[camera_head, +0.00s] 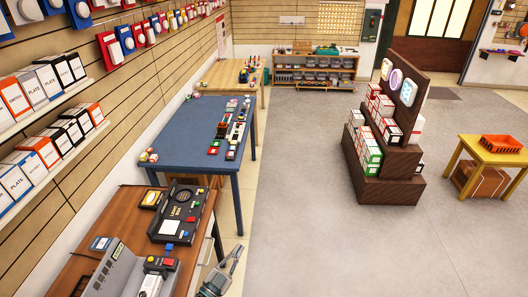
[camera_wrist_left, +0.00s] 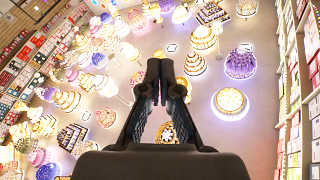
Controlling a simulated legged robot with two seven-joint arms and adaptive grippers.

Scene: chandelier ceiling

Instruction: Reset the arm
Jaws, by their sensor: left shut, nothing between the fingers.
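My left gripper (camera_head: 236,253) shows at the bottom of the head view, right of the brown desk and over the grey floor. Its fingers point up in the picture. In the left wrist view the left gripper (camera_wrist_left: 160,72) has its two dark fingers meeting at the tips, with nothing between them. That view faces many lit chandeliers and lamps on the ceiling. My right gripper is in neither view.
A brown desk (camera_head: 127,202) with a black console (camera_head: 184,216) stands close on the left. Behind it is a blue table (camera_head: 185,132) with small items. A dark display stand (camera_head: 402,190) and a yellow table (camera_head: 489,153) stand right. The middle floor is clear.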

